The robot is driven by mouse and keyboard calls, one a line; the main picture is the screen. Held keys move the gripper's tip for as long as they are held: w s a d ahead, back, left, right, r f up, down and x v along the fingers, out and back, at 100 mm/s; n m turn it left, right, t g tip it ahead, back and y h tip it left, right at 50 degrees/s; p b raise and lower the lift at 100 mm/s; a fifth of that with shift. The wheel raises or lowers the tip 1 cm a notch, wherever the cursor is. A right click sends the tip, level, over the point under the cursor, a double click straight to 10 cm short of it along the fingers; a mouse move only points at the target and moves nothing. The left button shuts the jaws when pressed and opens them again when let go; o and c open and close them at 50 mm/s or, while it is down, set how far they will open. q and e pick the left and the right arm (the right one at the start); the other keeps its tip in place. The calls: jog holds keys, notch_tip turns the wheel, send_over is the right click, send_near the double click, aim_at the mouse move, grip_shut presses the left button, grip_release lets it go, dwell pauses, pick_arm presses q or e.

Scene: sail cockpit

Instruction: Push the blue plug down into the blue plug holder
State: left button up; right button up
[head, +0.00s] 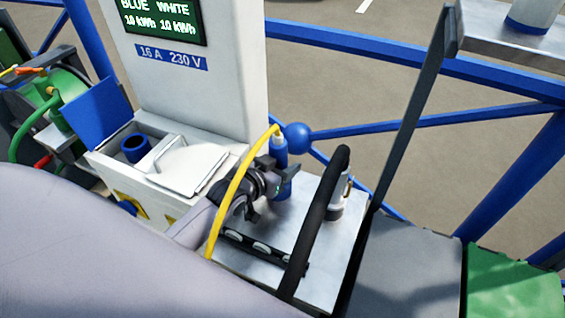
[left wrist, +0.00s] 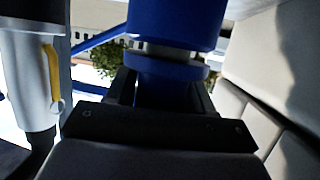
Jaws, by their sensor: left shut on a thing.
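A yellow cable leaves the plug's top and loops down to the left. Blue also shows just below the fingers; I cannot tell whether this is the plug's lower end or the blue plug holder. My right gripper is not in view.
A white plug (head: 337,205) with a thick black cable stands close to the right on the metal plate (head: 325,278). Behind is the white power pedestal (head: 205,90), with a blue socket (head: 135,148) at its left. Blue railings and a dark upright bar lie beyond.

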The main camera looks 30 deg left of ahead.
pick_arm(q)
jog(key=shift+f+b, duration=0.35)
jog(key=shift+f, duration=0.15)
dwell(0.3)
jog(key=o, duration=1)
jog(key=shift+s+f, duration=0.1)
jog(key=p+v, duration=0.4)
jog(key=shift+s+r, duration=0.2)
jog(key=shift+p+v, duration=1.3)
jog(key=shift+v, duration=1.8)
